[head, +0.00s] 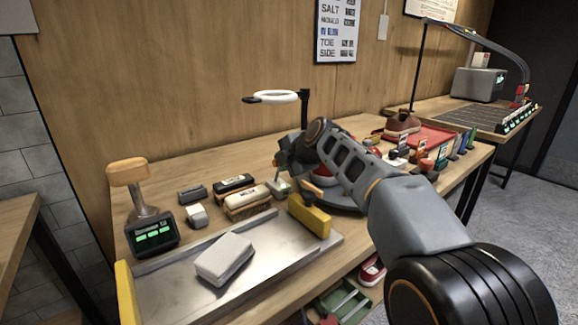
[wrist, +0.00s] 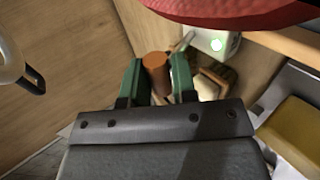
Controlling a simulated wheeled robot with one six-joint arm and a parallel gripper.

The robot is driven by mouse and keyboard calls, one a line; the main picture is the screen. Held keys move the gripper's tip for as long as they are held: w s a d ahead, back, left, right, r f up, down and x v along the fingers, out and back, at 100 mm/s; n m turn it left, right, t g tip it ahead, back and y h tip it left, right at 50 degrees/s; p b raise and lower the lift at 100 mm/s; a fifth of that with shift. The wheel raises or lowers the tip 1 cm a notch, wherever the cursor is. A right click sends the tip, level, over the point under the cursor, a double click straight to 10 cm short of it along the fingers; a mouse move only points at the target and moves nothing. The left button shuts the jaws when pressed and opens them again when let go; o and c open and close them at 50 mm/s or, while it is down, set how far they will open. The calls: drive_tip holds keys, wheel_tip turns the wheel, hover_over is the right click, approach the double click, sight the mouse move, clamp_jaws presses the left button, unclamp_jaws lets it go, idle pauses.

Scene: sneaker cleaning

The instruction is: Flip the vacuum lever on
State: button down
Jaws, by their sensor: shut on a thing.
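In the wrist view, my gripper (wrist: 157,80) has its two green fingers on either side of a brown-orange cylinder (wrist: 156,64), shut on it. I cannot tell whether this cylinder is a separate tool or part of the lever. In the head view, the white box (head: 281,188) stands on the bench left of my gripper (head: 290,160). My arm hides the fingertips there.
A red sneaker (head: 323,176) is close to my gripper; its red underside (wrist: 230,8) fills the wrist view's top. A white ring lamp (head: 275,97) stands behind. Brushes (head: 246,203), a yellow block (head: 311,217) and a metal tray (head: 180,292) with a white pad are nearby.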

drive_tip(key=shift+r, duration=0.25)
drive_tip(key=c, duration=1.2)
unclamp_jaws()
drive_tip(key=shift+c, duration=0.2)
drive_tip(key=shift+o, duration=1.4)
drive_tip(key=shift+f, duration=0.2)
drive_tip(key=p+v, duration=0.1)
drive_tip(key=v, duration=1.2)
drive_tip(key=shift+s+r, duration=0.25)
drive_tip(key=shift+r, duration=0.05)
drive_tip(key=shift+d, duration=0.15)
drive_tip(key=shift+r, duration=0.1)
